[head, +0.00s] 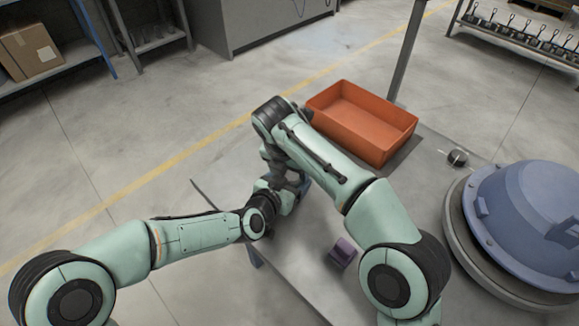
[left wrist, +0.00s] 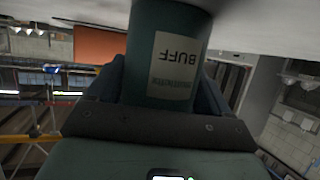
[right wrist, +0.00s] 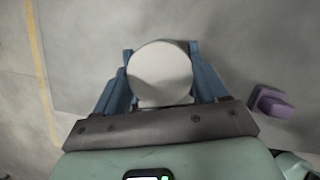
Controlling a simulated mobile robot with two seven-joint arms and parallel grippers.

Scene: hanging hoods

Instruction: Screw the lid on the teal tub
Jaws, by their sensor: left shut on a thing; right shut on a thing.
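The teal tub (left wrist: 170,70), with a pale label reading BUFF, stands between the fingers of my left gripper (left wrist: 160,85), which is shut on it. The round white lid (right wrist: 160,72) lies between the blue fingers of my right gripper (right wrist: 161,54), which is shut on it and seen from above. In the head view my right gripper (head: 291,186) points down at the table beside the end of my left arm. The tub and lid are largely hidden there by my arms. The lid hides what is under it in the right wrist view, so I cannot tell how it sits on the tub.
A small purple block (head: 342,252) lies on the grey table (head: 310,245), also at right in the right wrist view (right wrist: 270,101). An orange crate (head: 388,143) stands at the back, a small dark round object (head: 457,157) right of it. A large blue dome (head: 525,205) stands at right.

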